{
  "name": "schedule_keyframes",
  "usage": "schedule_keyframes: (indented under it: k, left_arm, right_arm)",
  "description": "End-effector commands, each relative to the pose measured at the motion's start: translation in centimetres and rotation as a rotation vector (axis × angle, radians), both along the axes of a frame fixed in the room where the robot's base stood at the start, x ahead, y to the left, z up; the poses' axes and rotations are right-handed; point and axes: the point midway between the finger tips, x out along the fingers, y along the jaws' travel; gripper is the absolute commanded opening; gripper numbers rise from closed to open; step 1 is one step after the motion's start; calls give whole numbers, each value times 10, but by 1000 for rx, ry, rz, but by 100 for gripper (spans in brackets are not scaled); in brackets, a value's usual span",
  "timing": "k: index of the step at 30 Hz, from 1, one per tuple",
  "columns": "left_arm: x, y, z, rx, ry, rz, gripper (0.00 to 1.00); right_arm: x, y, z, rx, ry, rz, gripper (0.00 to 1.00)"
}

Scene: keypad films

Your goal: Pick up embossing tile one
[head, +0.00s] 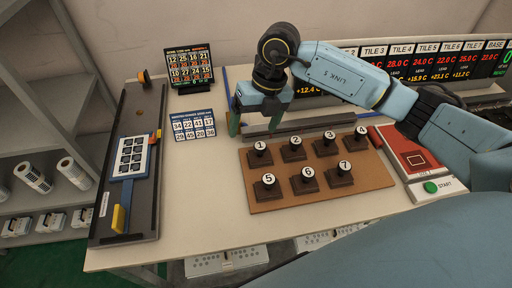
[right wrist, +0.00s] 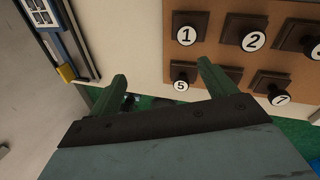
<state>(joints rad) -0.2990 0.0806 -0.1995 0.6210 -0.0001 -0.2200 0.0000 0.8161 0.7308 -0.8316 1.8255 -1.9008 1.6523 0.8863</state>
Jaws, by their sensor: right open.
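Embossing tile one (head: 260,157) is a dark brown block with a knob and a white disc marked 1. It stands at the back left of a brown board (head: 290,197); it also shows in the right wrist view (right wrist: 186,28). My right gripper (head: 254,126) hangs behind and slightly left of tile one, apart from it. Its two green fingers are spread with nothing between them; the right wrist view shows the open jaws (right wrist: 161,72) left of the tiles. My left gripper is not in view.
Several similar numbered tiles share the board, with tile two (head: 293,150) right of tile one and tile five (head: 267,187) in front. A dark rail (head: 300,126) lies behind. A black tray (head: 105,200) stands left; a red device (head: 405,155) stands right.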

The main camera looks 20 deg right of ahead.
Motion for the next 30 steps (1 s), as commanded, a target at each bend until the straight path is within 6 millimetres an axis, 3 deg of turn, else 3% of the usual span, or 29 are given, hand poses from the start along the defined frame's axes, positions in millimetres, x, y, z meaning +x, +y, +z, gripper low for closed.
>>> schedule_keyframes:
  k: [3, 6, 15, 25, 30]
  left_arm:
    - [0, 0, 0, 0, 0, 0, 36]
    - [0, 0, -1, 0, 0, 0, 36]
    - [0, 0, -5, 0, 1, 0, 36]
    - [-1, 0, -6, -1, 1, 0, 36]
    - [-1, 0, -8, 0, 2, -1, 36]
  right_arm:
    - [5, -29, 4, -125, 9, -43, 84]
    - [6, -38, -2, -164, 17, -59, 84]
    - [6, -33, -57, -166, 20, -58, 84]
    - [7, -29, -86, -165, 18, -57, 84]
    - [10, -26, -113, -164, 19, -57, 84]
